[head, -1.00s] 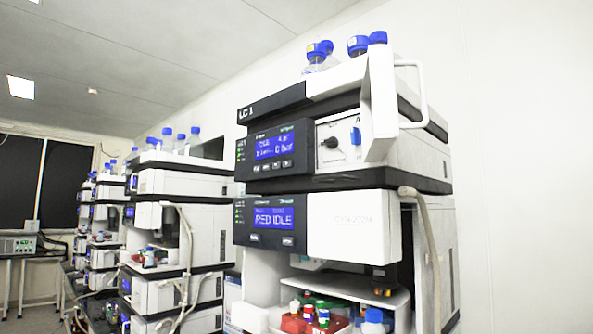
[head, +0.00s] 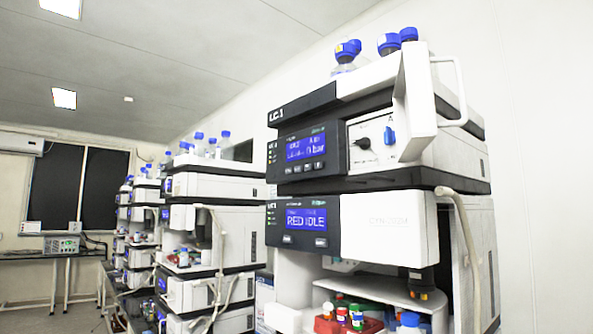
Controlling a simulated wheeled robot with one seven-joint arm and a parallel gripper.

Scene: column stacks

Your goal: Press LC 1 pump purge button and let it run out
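The LC 1 stack (head: 415,226) stands at the right in the head view, with an "LC.1" label on its top unit. Its pump module has a dark front panel with a blue display (head: 305,148) and a row of small buttons (head: 305,167) below it. The button labels are too small to read. Right of them are a black knob (head: 363,143) and a blue valve (head: 389,136) on a white plate. A white door (head: 417,100) with a handle stands open beside the plate. A lower display (head: 306,219) reads "RED IDLE". My gripper is not in view.
Blue-capped bottles (head: 390,45) stand on top of the stack. Vials in a red rack (head: 330,326) sit in the open lower bay. A hose (head: 462,225) hangs at the right side. More stacks (head: 205,215) line the left, with a bench (head: 60,254) at the back.

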